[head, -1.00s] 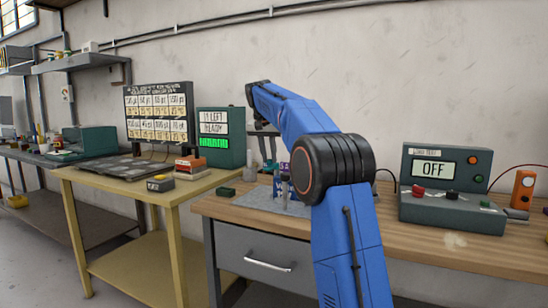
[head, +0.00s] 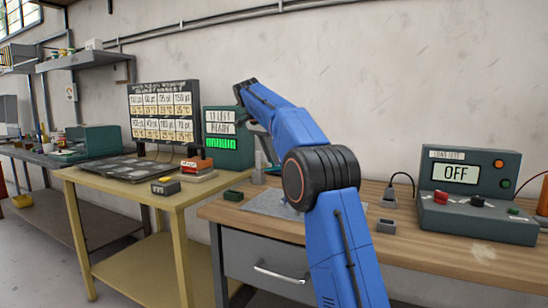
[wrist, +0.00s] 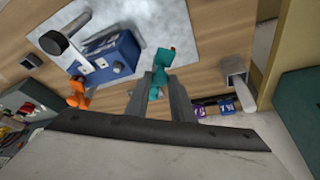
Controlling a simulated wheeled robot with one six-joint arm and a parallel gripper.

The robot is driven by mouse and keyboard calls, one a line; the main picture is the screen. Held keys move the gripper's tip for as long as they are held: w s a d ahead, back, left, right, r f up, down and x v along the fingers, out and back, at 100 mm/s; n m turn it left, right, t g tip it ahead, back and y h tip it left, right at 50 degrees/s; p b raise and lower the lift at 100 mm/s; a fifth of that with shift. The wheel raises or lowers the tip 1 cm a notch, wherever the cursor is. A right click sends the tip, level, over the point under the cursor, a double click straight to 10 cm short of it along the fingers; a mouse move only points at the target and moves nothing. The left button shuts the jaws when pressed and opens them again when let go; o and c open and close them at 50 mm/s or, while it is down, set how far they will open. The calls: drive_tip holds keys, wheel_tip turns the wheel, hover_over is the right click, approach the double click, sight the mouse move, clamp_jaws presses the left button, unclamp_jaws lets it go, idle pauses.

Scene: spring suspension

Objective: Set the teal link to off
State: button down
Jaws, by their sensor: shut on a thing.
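The teal link (wrist: 160,66) is between the fingers of my gripper (wrist: 158,92) in the wrist view, and the gripper is shut on it. It is held beside the right end of a blue box (wrist: 112,58) with small white labels. I cannot tell whether the link touches the box, and the labels are too small to read. An orange link (wrist: 78,93) is at the lower left corner of the box. In the head view my blue arm hides the box and most of the gripper.
A grey rod with a round end (wrist: 52,42) stands near the box, and a grey post (wrist: 232,72) is to the right. In the head view a load tester (head: 480,217) at the right reads OFF. Bench space before the tester is clear.

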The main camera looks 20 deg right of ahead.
idle(0.4)
drive_tip(key=c, duration=1.5)
unclamp_jaws()
drive_tip(key=shift+c, duration=0.2)
drive_tip(key=shift+r, duration=0.15)
